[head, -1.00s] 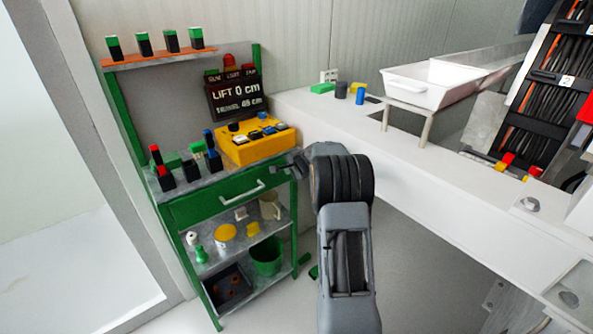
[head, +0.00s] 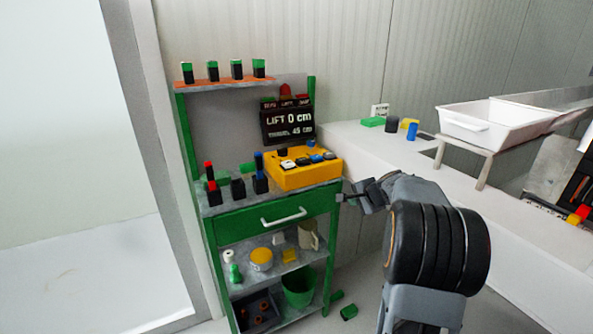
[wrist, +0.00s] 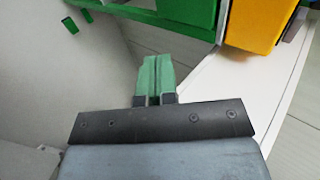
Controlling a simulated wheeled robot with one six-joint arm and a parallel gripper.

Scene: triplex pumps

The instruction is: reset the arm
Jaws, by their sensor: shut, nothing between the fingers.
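My gripper (head: 345,197) shows in the head view just right of the green workbench, close to the bench top's front right corner. My grey arm comes up from the lower right and bends toward the bench. In the wrist view the two green fingers of my gripper (wrist: 157,62) lie side by side, shut and empty. The fingertips are small and partly dark in the head view.
The green bench (head: 265,220) carries a yellow button box (head: 300,172) and upright red-, green- and blue-topped blocks. A white counter (head: 365,145) with a white tray (head: 490,125) lies right. Green pieces (head: 348,312) lie on the floor by the bench.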

